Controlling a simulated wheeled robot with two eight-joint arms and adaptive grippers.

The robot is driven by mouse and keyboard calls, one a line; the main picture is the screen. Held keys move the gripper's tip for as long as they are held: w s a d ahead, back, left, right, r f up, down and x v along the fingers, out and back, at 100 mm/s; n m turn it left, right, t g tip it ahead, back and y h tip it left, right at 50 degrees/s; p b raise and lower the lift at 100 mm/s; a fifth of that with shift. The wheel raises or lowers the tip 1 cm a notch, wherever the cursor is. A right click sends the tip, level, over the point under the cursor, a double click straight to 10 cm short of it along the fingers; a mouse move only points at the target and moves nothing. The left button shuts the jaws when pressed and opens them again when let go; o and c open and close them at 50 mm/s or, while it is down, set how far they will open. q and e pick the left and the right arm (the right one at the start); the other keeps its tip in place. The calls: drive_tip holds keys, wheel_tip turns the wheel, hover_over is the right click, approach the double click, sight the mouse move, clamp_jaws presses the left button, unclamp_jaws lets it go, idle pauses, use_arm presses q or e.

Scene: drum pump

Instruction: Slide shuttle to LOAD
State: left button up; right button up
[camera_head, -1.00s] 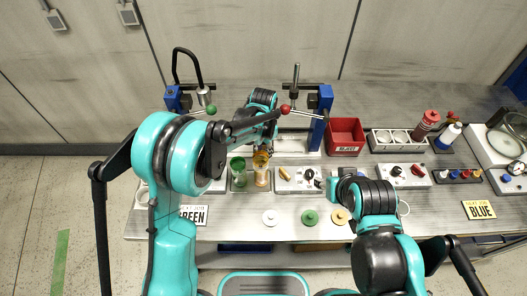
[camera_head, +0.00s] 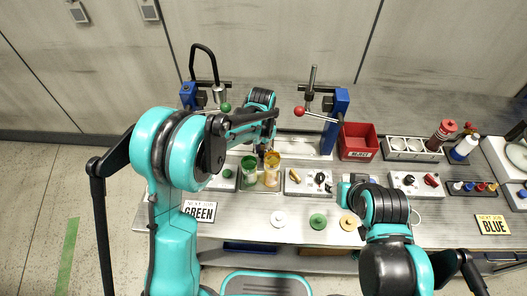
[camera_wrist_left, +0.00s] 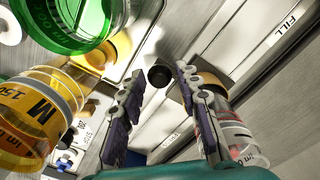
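A round black knob (camera_wrist_left: 160,76) shows in the left wrist view, just beyond and between the fingertips of my left gripper (camera_wrist_left: 155,88). The fingers are apart, with no visible grip on the knob. A pale track with a FILL label (camera_wrist_left: 292,30) runs beside it. A clear jar with red print (camera_wrist_left: 240,135) is partly behind the right-hand finger. In the head view my left gripper (camera_head: 263,150) is above the bench, behind the green and orange jars. The arm hides most of the shuttle area; no LOAD label is readable. My right gripper (camera_head: 347,189) is low over the bench; its fingers are unclear.
A green jar (camera_head: 249,170) and an orange jar (camera_head: 271,172) stand close in front of my left gripper. Blue posts with levers flank it, one at the right (camera_head: 337,118). A red bin (camera_head: 357,142) stands beyond. The bench front holds several coloured discs.

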idle(0.3)
use_arm(q)
wheel_tip(320, 180, up, 12)
idle(0.4)
idle(0.4)
drive_tip(key=s+a+r+n+t+b, duration=0.2)
drive_tip(key=s+a+r+n+t, duration=0.15)
drive_tip(key=s+a, duration=0.55)
drive_tip(key=s+a+f+n+t, duration=0.2)
drive_tip(key=s, duration=0.4)
drive_tip(key=s+a+f+n+t+b, duration=0.1)
drive_tip(key=s+a+f+n, duration=0.1)
drive_tip(key=s, duration=0.3)
drive_tip(key=shift+s+a+n+t, duration=0.15)
drive_tip(key=shift+s+n+t, duration=0.25)
drive_tip(key=shift+n, duration=0.35)
